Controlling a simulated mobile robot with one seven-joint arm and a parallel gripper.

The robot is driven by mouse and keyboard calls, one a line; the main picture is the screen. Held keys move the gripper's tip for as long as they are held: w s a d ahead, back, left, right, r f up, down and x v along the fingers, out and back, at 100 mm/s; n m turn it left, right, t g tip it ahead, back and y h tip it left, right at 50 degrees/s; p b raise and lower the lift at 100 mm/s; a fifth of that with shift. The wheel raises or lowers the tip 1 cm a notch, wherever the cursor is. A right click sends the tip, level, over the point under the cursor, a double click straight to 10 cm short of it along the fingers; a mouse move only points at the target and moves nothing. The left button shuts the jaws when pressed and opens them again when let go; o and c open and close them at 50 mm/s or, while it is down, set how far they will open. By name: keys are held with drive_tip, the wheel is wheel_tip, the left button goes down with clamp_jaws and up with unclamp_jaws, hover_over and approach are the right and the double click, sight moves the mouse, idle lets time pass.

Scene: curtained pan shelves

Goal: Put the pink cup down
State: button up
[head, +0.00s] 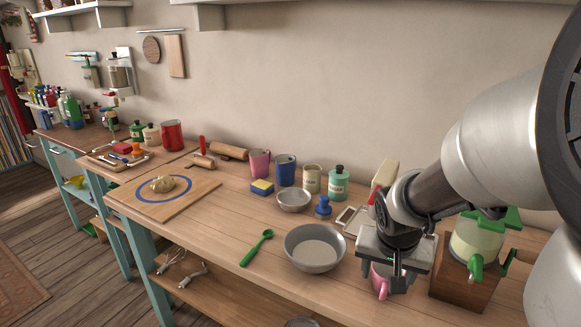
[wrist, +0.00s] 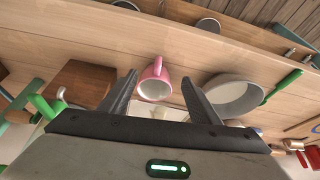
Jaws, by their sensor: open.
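The pink cup (head: 381,283) is at the front right of the wooden worktop, low under my gripper (head: 386,280), which partly hides it in the head view. In the wrist view the pink cup (wrist: 155,89) appears to stand on the worktop, with its handle toward the front edge. My gripper's fingers (wrist: 160,77) are open, one on each side of the cup. A gap shows between the cup and the right finger; the left finger is close to or touching the cup, I cannot tell which.
A grey bowl (head: 315,256) stands left of the cup, with a green spoon (head: 257,248) beyond it. A wooden box with a green-topped jar (head: 466,289) stands close on the right. Another pink cup (head: 260,162) is at the back by the wall. The worktop's front edge is near.

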sight(385, 286)
drive_tip(key=x, duration=0.5)
drive_tip(key=shift+w+d+b+x, duration=0.15)
drive_tip(key=shift+d+b+x, duration=0.05)
drive_tip(key=shift+x, duration=1.1)
drive_tip(key=shift+w+d+b+x, duration=0.15)
drive_tip(key=shift+d+b+x, duration=0.05)
drive_tip(key=shift+x, duration=1.15)
drive_tip(key=shift+r, duration=0.25)
clamp_jaws()
